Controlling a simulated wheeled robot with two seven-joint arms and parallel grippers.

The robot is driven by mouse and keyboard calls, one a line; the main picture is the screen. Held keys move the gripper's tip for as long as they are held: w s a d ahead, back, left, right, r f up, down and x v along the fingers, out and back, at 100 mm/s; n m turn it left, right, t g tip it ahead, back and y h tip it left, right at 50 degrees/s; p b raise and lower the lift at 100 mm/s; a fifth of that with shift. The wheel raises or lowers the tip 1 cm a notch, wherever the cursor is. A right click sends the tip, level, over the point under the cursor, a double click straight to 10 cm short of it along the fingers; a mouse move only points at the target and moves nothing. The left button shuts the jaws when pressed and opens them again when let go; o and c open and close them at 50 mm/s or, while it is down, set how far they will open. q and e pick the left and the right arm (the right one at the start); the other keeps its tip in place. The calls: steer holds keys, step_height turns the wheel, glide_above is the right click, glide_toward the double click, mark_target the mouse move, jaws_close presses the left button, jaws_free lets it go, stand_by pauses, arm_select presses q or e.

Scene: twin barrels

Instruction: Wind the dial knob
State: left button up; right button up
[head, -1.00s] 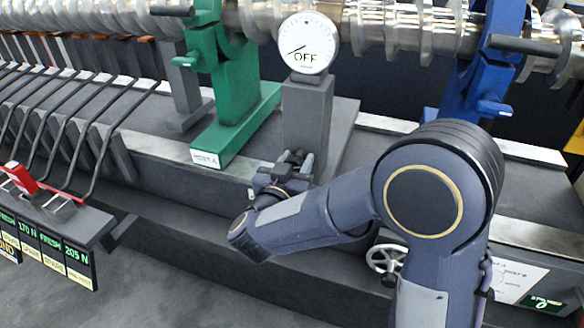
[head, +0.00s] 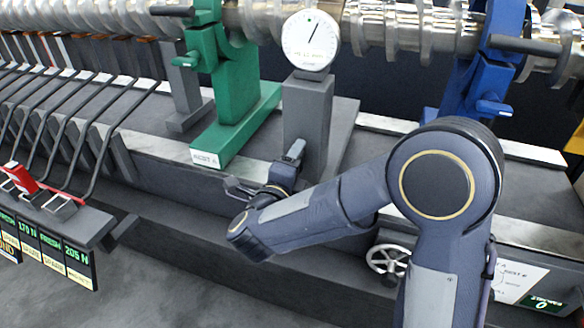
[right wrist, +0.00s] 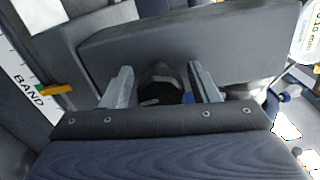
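The round white dial (head: 311,40) stands on a grey post (head: 306,112) in the head view. Its needle points up and slightly right, and small lettering shows on its face, too blurred to read. My right gripper (head: 266,166) is at the lower front of the post, its fingers spread. In the right wrist view its two fingers (right wrist: 161,72) are apart, with a dark round part, probably the knob (right wrist: 160,88), between and beyond them. I cannot tell whether either finger touches it. The knob is hidden in the head view. My left gripper is out of view.
A green support (head: 228,95) stands left of the post and a blue support (head: 484,80) to the right, under a metal shaft (head: 410,25). A handwheel (head: 388,259) is below my right arm. A rack with black levers (head: 60,130) fills the left.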

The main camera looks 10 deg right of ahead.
steer(key=shift+o, duration=0.2)
steer(key=shift+s+a, duration=0.1)
steer(key=b+v, duration=0.2)
steer(key=v, duration=0.4)
steer(key=shift+s+a, duration=0.25)
steer(key=shift+s, duration=0.05)
stand_by(0.4)
